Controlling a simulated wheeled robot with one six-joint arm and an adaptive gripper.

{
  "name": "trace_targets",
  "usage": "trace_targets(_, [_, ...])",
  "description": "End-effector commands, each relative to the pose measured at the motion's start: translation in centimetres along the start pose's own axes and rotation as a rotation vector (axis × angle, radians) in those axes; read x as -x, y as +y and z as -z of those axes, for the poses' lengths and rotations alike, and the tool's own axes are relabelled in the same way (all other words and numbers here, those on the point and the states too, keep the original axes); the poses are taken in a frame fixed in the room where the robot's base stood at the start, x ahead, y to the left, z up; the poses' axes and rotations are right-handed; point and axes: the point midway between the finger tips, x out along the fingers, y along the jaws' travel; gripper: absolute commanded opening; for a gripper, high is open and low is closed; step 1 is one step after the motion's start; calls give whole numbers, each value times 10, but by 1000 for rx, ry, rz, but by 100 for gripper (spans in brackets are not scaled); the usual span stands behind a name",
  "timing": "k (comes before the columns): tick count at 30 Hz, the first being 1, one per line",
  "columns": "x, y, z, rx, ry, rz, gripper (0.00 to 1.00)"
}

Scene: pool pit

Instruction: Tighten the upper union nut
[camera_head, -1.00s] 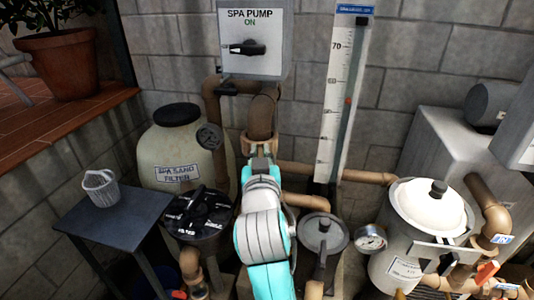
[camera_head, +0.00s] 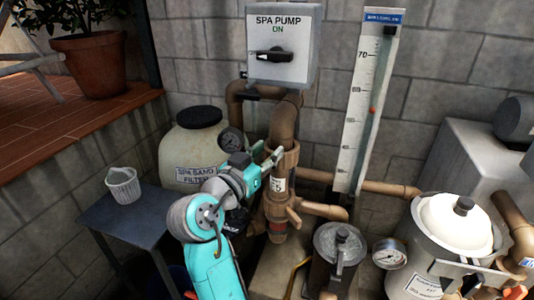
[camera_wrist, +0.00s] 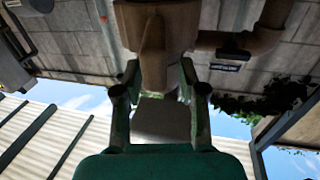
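The upper union nut (camera_head: 284,153) is a brown ribbed collar on the vertical pipe below the spa pump switch. My gripper (camera_head: 273,158) is at its left side in the head view, fingers pointing at it. A brown ridged fitting (camera_wrist: 156,30) lies just beyond the fingertips there. I cannot tell whether a finger touches the nut. Below it are a valve body with a white label (camera_head: 279,184), a brown handle (camera_head: 293,215) and a lower nut (camera_head: 277,228).
The spa pump switch box (camera_head: 283,45) hangs above. A gauge (camera_head: 231,140) and the sand filter (camera_head: 195,150) stand left, close to my arm. A tall flow scale (camera_head: 365,110) and horizontal pipe (camera_head: 385,188) are right. A small table (camera_head: 120,215) holds a white basket (camera_head: 123,185).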

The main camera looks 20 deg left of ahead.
Motion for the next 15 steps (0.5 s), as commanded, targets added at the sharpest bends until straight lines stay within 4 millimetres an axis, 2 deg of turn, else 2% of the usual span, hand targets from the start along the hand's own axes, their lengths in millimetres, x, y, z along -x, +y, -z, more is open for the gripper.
trace_targets(8, [6,0,-2,2,-2,1,41])
trace_targets(15, [46,-2,-2,2,-2,4,41])
